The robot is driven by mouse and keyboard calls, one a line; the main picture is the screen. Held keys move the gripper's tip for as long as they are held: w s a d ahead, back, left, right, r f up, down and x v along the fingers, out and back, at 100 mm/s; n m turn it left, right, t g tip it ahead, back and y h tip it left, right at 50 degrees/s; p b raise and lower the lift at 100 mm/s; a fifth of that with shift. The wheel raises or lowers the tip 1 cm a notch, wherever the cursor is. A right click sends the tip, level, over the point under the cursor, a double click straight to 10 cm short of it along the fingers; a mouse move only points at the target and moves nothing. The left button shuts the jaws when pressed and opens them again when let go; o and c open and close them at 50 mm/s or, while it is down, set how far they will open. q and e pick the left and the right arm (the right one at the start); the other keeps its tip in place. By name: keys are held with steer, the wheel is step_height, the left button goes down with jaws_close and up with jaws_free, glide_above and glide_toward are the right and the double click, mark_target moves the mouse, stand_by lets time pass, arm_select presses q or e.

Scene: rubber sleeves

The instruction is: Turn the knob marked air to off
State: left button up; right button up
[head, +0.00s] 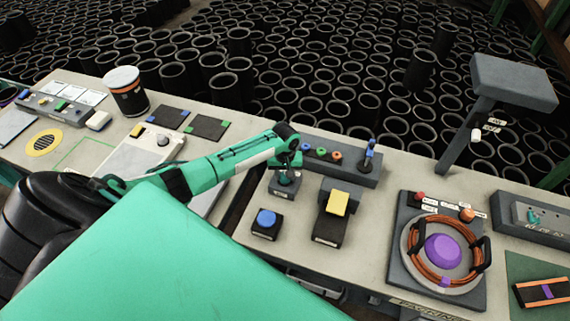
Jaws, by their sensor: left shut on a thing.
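My left arm reaches in from the left over the bench. Its gripper (287,171) points down at a small grey box (281,191) and is shut on the teal knob (285,181) on top of it. The fingers and wrist hide part of the knob, so its pointing direction cannot be told. Any marking on the box is too small to read. My right gripper is not in view.
A long grey panel with coloured buttons and a blue lever (369,150) stands just behind. A blue button box (266,222) and a yellow pedal (338,204) are in front. A purple-centred round device (443,250) and a grey post (455,130) stand to the right.

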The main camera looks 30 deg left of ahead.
arm_select(q)
steer(key=shift+n, duration=0.3)
stand_by(0.4)
steer(key=o, duration=1)
steer(key=shift+r, duration=0.1)
step_height(320, 180, up, 14)
steer(key=b, duration=0.3)
steer(key=shift+f, duration=0.2)
